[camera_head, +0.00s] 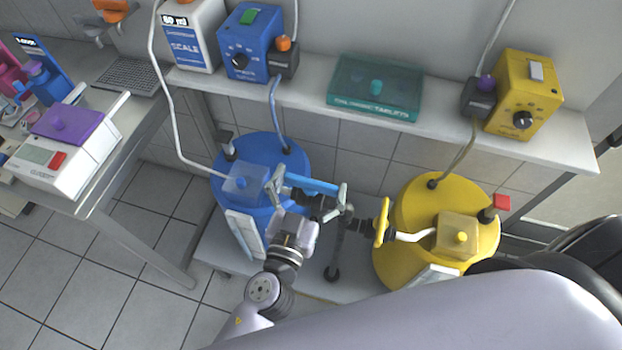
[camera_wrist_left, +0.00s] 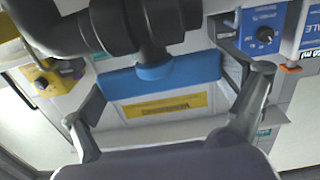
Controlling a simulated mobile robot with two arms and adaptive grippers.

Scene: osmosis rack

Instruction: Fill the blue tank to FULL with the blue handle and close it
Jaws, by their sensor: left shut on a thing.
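The blue tank (camera_head: 262,205) stands under the shelf in the head view, with a clear bluish box (camera_head: 245,182) on its lid and a pale vertical strip (camera_head: 244,234) on its front. The level inside cannot be read. The blue handle (camera_head: 318,186) is a bar on dark pipework right of the tank. My left gripper (camera_head: 311,187) is shut on this handle, one finger at each end. In the left wrist view the blue handle (camera_wrist_left: 168,73) spans between the fingers of the left gripper (camera_wrist_left: 172,88). My right gripper is not in view.
A yellow tank (camera_head: 408,249) with a yellow handle (camera_head: 382,222) stands right of the pipework. The shelf (camera_head: 310,114) above holds a scale box (camera_head: 189,40), blue controller (camera_head: 249,45), teal tablets box (camera_head: 375,84) and yellow controller (camera_head: 522,95). Hoses hang down to the tanks.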

